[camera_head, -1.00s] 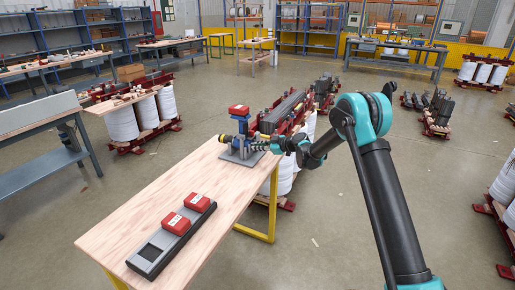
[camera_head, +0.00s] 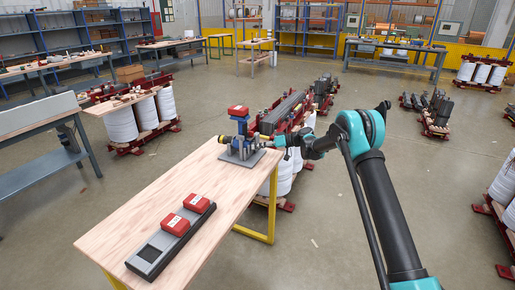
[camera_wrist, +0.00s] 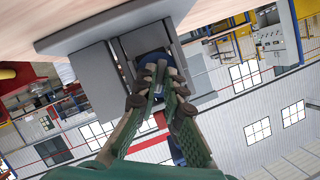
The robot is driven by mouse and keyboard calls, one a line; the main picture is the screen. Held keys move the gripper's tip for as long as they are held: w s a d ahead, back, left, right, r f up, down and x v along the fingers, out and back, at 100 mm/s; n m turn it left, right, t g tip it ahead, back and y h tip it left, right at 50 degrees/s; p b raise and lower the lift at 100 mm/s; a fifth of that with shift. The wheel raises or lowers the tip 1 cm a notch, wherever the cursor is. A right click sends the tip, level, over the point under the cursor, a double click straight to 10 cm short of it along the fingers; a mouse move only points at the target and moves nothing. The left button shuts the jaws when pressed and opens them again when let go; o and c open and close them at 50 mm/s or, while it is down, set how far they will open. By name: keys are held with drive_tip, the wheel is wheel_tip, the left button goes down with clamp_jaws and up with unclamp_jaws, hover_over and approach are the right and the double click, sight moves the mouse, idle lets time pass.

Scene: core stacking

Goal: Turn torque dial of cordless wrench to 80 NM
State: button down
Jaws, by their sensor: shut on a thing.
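The cordless wrench (camera_head: 239,141), blue with a red battery (camera_head: 238,110) on top, stands in a grey holder (camera_head: 241,159) at the table's far end. In the wrist view, the grey holder (camera_wrist: 95,70) frames the blue wrench body (camera_wrist: 151,60). My gripper (camera_head: 262,145) reaches the wrench from the right. In the wrist view, my gripper's green fingers (camera_wrist: 160,78) come together at the blue body, shut on a part of the wrench, seemingly the torque dial. The fingers cover the dial, and its numbers cannot be read.
The wooden table (camera_head: 165,215) has bare room in its middle. A grey charger (camera_head: 150,255) with two red batteries (camera_head: 173,224) lies at its near end. White drums and red racks with grey parts (camera_head: 282,112) stand behind the table on the right.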

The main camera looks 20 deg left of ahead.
drive_tip(key=shift+w+m+g, duration=0.1)
drive_tip(key=shift+m+g, duration=0.4)
drive_tip(key=shift+m, duration=0.3)
drive_tip(key=shift+y, duration=0.3)
drive_tip(key=c, duration=1.9)
unclamp_jaws()
drive_tip(key=v, duration=1.2)
